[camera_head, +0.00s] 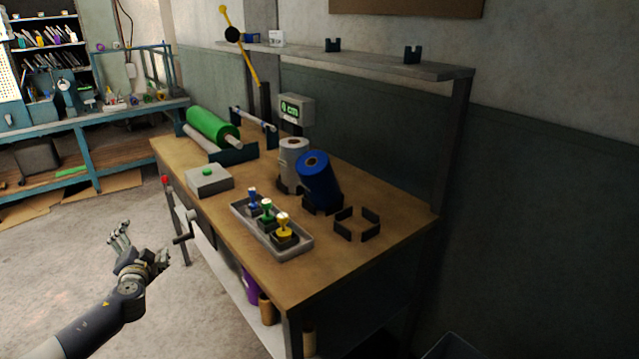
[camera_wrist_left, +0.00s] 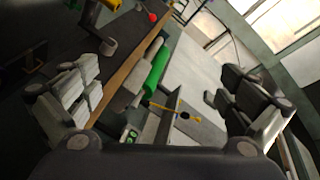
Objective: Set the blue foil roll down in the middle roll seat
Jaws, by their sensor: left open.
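The blue foil roll (camera_head: 320,184) stands tilted on the bench, leaning to the left towards a grey-white roll (camera_head: 293,160). Its lower end is at the dark middle roll seat (camera_head: 326,210), which it mostly hides; I cannot tell whether it sits inside or on the rim. The right-hand roll seat (camera_head: 343,231) is empty. My left gripper (camera_head: 143,244) is open and empty, in the air off the bench's front left side, well apart from the blue roll. In the left wrist view its fingers (camera_wrist_left: 162,98) are spread wide. My right gripper is not in view.
The wooden bench (camera_head: 385,238) also carries a green roll (camera_head: 208,125) on a stand, a grey box with a green button (camera_head: 209,180), and a grey tray (camera_head: 277,254) of stamps. A crank (camera_head: 184,228) sticks out at the front. A shelf (camera_head: 375,66) runs above the back.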

